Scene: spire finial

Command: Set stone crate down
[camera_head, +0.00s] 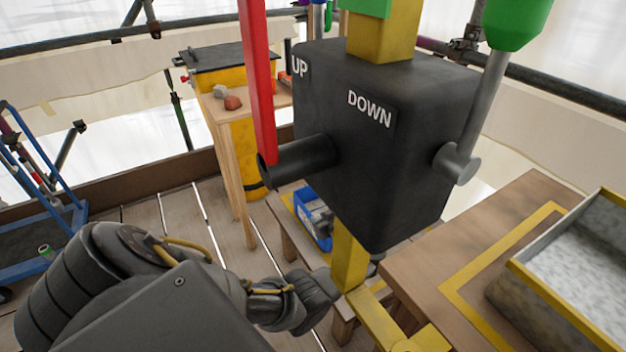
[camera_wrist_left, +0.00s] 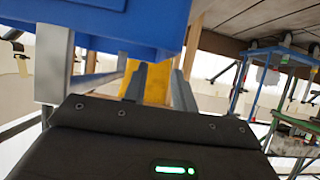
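A grey, speckled stone crate with a yellow rim (camera_head: 560,306) is at the right edge of the head view, partly cut off. It is over a wooden table (camera_head: 420,262) marked with a yellow outline; whether it touches the top is unclear. A black control box (camera_head: 400,160) reads UP and DOWN, with a red lever (camera_head: 257,80) on the left and a green-handled lever (camera_head: 490,95) on the right. My left gripper (camera_head: 372,268) is low, below the box, its fingertips mostly hidden by a yellow post. In the left wrist view its fingers (camera_wrist_left: 158,88) are apart. My right gripper is out of view.
A blue bin (camera_head: 313,220) is behind the box and shows close to my gripper in the left wrist view (camera_wrist_left: 110,25). A wooden bench with stones (camera_head: 232,102) stands at the back left. A blue cart (camera_head: 40,215) is far left. Plank floor (camera_head: 160,215) is clear between.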

